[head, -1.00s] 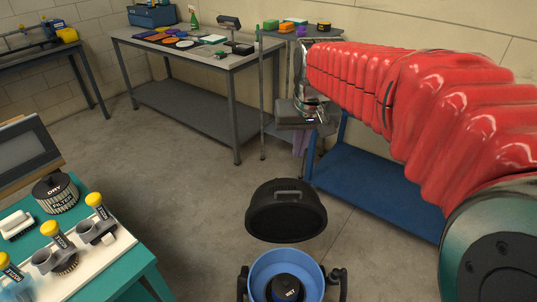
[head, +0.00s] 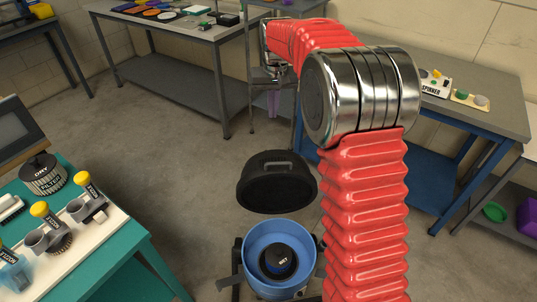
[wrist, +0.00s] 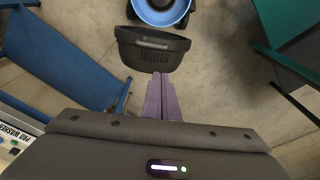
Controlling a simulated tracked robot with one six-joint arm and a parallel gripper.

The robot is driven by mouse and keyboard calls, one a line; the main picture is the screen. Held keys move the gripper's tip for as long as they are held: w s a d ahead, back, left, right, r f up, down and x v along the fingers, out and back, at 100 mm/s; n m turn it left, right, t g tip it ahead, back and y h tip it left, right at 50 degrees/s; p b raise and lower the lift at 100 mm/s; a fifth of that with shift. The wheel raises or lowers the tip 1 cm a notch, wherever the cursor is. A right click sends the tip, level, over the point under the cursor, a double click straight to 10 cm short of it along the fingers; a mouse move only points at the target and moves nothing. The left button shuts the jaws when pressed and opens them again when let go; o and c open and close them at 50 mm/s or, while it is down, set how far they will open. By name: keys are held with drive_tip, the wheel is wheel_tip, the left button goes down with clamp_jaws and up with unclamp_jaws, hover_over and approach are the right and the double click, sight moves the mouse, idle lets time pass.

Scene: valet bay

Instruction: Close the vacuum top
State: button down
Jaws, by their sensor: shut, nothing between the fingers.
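The vacuum's round black lid (head: 276,190) stands tilted open behind the blue tub (head: 250,243), with a grey handle (head: 277,165) near its upper edge. A black filter marked WET (head: 279,262) sits inside the open tub. In the wrist view the lid (wrist: 152,55) lies just beyond my fingertips, with part of the tub (wrist: 185,18) behind it at the top edge. My gripper (wrist: 161,76) is shut and empty, its purple fingers pointing at the lid.
A grey worktable (head: 170,30) is behind. A blue-framed table (head: 480,100) stands at right, behind my red arm. Floor around the vacuum is mostly clear.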

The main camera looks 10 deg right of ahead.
drive_tip(key=w+f+g, duration=0.1)
drive_tip(key=w+f, duration=0.7)
drive_tip(key=f, duration=0.5)
drive_tip(key=shift+w+f, duration=0.2)
drive_tip(key=shift+f, duration=0.1)
drive_tip(key=shift+d, duration=0.1)
hover_over(269, 167)
drive_tip(key=shift+f, duration=5.55)
drive_tip(key=shift+s, duration=0.1)
